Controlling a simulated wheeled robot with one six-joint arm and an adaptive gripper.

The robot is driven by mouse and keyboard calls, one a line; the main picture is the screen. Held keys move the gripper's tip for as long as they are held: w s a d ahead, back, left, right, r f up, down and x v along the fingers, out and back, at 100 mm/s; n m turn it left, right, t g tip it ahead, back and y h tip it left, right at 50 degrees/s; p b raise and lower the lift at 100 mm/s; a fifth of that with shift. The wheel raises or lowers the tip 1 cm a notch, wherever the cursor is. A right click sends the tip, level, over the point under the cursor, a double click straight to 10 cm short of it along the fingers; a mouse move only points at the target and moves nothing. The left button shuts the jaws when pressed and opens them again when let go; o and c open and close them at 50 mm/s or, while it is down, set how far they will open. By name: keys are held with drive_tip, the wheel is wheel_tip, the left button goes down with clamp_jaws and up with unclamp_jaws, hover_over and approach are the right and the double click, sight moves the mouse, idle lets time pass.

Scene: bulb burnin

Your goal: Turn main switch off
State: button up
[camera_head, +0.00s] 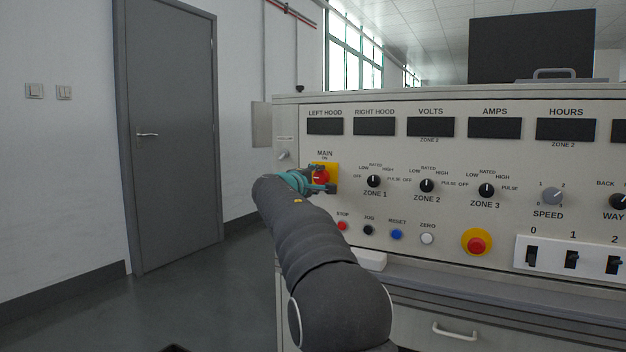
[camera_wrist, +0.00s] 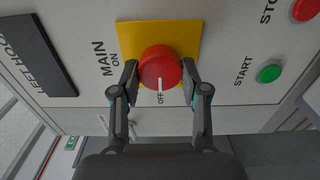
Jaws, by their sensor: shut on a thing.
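The main switch is a red round knob (camera_wrist: 160,65) on a yellow plate (camera_wrist: 190,30) on the control panel. In the wrist view its white pointer line points down at the word OFF, while ON is printed beside the left edge of the plate. My gripper (camera_wrist: 160,78) is shut on the knob, one finger on each side. In the head view the red knob (camera_head: 321,177) shows partly behind my gripper (camera_head: 322,182), with the yellow plate (camera_head: 331,169) around it.
The STOP button (camera_head: 342,226) is below the switch in the head view. A green START button (camera_wrist: 268,73) is to its right in the wrist view. The ZONE 1 knob (camera_head: 373,181) and a red emergency button (camera_head: 476,244) are further right. A grey door (camera_head: 170,140) stands left; floor there is clear.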

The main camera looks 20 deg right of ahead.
drive_tip(key=shift+s+d, duration=0.1)
drive_tip(key=shift+d, duration=0.05)
drive_tip(key=o, duration=1.1)
drive_tip(key=shift+d, duration=0.2)
drive_tip(key=shift+o, duration=0.2)
drive_tip(key=shift+a, duration=0.3)
drive_tip(key=v, duration=1.2)
